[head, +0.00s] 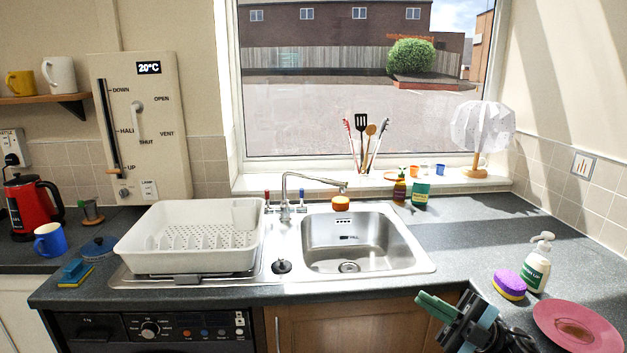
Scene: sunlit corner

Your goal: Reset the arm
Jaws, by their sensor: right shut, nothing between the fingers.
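My right gripper (447,318) shows at the bottom right, in front of the counter's front edge below the sink. Its green-tipped fingers are closed together with nothing between them. Part of my right arm shows behind it at the bottom edge. My left gripper is not in the head view.
A sink (367,243) and a white dish rack (195,236) fill the middle of the counter. A pink plate (590,318), a purple-and-yellow sponge (509,284) and a soap bottle (537,268) stand right of my gripper. A red kettle (30,207) and blue mug (50,239) are far left.

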